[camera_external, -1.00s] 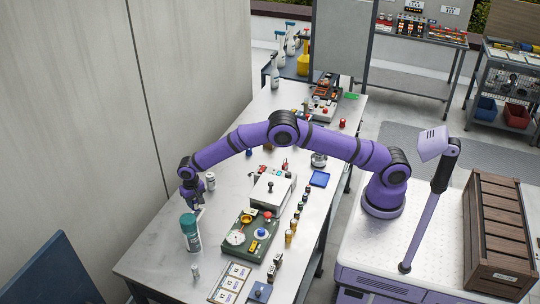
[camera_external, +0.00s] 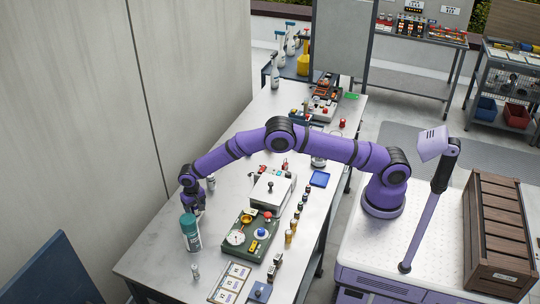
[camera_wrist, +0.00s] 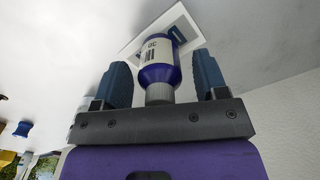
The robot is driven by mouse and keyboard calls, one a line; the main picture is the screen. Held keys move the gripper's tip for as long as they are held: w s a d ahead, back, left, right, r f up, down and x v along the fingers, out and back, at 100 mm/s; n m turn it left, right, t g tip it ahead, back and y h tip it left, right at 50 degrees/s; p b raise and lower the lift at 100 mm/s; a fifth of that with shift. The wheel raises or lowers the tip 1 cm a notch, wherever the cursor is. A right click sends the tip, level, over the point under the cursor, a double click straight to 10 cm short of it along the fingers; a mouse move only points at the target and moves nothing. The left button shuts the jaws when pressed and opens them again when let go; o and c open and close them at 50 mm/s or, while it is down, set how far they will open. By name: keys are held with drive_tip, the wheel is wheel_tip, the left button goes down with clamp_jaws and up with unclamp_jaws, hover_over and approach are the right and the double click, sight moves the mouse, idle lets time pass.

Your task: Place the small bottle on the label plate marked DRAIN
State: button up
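My gripper (camera_wrist: 162,78) is open in the wrist view, with one blue finger on each side of the small bottle (camera_wrist: 158,70). The bottle is purple-blue with a white label and a grey cap that faces my palm. A gap shows between the bottle and each finger. Beyond the bottle's far end is a white plate (camera_wrist: 139,43) with a dark blue mark; its lettering cannot be read, and I cannot tell whether the bottle touches it. In the external view, my gripper (camera_external: 197,210) is low over the table's left part, and this bottle is not clearly visible.
A teal-capped canister (camera_external: 191,236) stands just in front of my gripper. A small pale bottle (camera_external: 195,271) stands nearer the table's front edge. A green panel (camera_external: 237,249), a board of cards (camera_external: 230,283) and a grey box (camera_external: 271,195) lie to the right.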

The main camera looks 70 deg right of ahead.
wheel_tip(320, 180, up, 13)
drive_tip(key=shift+f, duration=0.2)
drive_tip(key=s+d+r+n+t, duration=0.1)
drive_tip(key=s+d+r, duration=0.35)
drive_tip(key=r, duration=0.55)
drive_tip(key=s+d+r, duration=0.4)
drive_tip(key=d+r, duration=0.2)
drive_tip(key=r, duration=0.3)
drive_tip(key=s+d+r+n+t, duration=0.1)
drive_tip(key=s+d+r, duration=0.7)
drive_tip(key=s+r, duration=0.4)
drive_tip(key=s+d+r+n+t, duration=0.1)
drive_tip(key=s+d, duration=0.2)
drive_tip(key=s, duration=0.7)
drive_tip(key=s+d+r+n+t, duration=0.1)
drive_tip(key=s+d, duration=0.2)
drive_tip(key=s, duration=0.7)
drive_tip(key=s+d+f, duration=0.1)
drive_tip(key=s+f, duration=0.1)
drive_tip(key=s, duration=0.5)
drive_tip(key=s+d+f+n+t, duration=0.1)
drive_tip(key=s+d+f, duration=0.1)
drive_tip(key=s, duration=0.5)
drive_tip(key=shift+s+f, duration=0.25)
drive_tip(key=shift+f, duration=0.4)
